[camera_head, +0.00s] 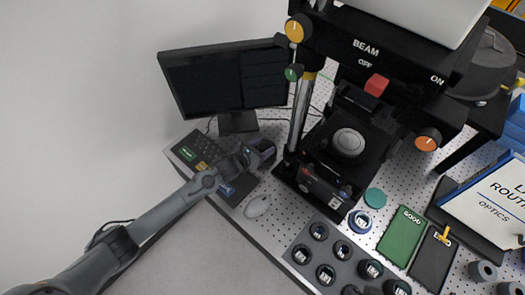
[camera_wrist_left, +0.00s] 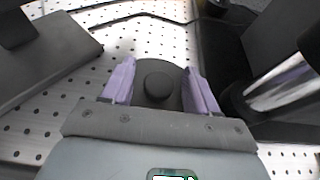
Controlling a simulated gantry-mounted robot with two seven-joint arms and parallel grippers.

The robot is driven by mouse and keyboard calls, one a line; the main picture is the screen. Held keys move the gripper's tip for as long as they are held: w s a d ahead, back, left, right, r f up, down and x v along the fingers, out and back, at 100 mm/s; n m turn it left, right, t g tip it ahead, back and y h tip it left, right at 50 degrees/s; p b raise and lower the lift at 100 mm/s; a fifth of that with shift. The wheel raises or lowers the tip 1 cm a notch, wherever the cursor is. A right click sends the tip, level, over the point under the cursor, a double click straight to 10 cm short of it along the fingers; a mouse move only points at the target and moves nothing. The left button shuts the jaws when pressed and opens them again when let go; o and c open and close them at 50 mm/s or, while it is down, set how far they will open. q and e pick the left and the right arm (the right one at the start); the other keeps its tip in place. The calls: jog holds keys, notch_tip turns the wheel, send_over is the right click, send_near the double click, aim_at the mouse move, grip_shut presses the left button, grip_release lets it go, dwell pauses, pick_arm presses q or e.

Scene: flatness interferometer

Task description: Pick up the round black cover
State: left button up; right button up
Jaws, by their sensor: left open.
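The round black cover (camera_wrist_left: 158,83), a dark disc with a raised knob in its middle, lies between the fingers of my left gripper (camera_wrist_left: 159,72) in the left wrist view. The two purple fingers stand open, one on each side of the knob. I cannot tell whether they touch the cover. In the head view my left gripper (camera_head: 262,156) is low over the perforated table, between the monitor foot and the instrument, and hides the cover there. My right gripper is not in view.
The monitor (camera_head: 225,78) stands behind my left gripper, and the black instrument (camera_head: 340,160) with its shiny post (camera_head: 300,112) is close on its right. A control panel (camera_head: 195,150) and a mouse (camera_head: 257,205) lie nearby. A rack of round optics (camera_head: 330,250) sits in front.

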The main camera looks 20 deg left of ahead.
pick_arm(q)
jog(key=c, duration=1)
